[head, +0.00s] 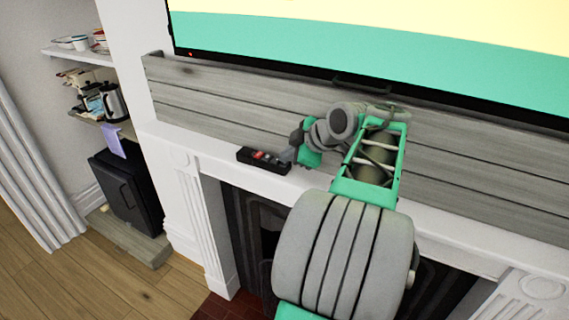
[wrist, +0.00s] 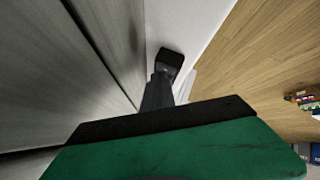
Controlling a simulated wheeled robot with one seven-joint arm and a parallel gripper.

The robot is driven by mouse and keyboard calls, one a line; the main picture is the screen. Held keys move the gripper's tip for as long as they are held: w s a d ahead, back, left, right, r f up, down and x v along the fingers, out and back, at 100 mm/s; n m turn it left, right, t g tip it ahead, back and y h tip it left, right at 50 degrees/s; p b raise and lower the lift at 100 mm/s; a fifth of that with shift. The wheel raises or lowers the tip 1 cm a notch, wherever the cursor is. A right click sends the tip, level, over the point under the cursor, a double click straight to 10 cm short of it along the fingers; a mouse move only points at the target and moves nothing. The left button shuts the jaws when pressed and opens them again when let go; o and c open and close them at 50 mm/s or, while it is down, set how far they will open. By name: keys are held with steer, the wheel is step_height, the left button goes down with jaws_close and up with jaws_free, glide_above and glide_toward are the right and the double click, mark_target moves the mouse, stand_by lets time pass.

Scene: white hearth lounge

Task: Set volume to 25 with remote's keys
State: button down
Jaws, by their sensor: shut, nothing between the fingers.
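The black remote (head: 263,159) lies on the white mantel shelf, with small red and pale keys showing on its top in the head view. My gripper (head: 287,156) is shut and empty, with its tips at the right end of the remote. In the wrist view my gripper (wrist: 160,85) points at the remote (wrist: 170,59), and only the remote's dark far end shows beyond the tips. I cannot tell whether the tips touch a key. The television (head: 380,52) above shows a cream and green picture; no volume number is visible in the part I see.
Grey wooden boards (head: 220,97) stand behind the white mantel (head: 215,150), close to my gripper. The fireplace opening (head: 255,225) is below. Shelves with a kettle (head: 112,102) and a black cabinet (head: 130,190) are at the left. Wooden floor (head: 60,275) lies clear at lower left.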

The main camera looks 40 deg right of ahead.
mark_target(287, 165)
stand_by(0.3)
steer(key=shift+r+p, duration=0.45)
steer(key=shift+r, duration=0.3)
step_height(287, 165, up, 5)
steer(key=p, duration=0.3)
stand_by(4.0)
steer(key=shift+r, duration=1.9)
step_height(287, 165, down, 9)
steer(key=b, duration=0.7)
steer(key=shift+r+b, duration=0.1)
steer(key=shift+b, duration=0.3)
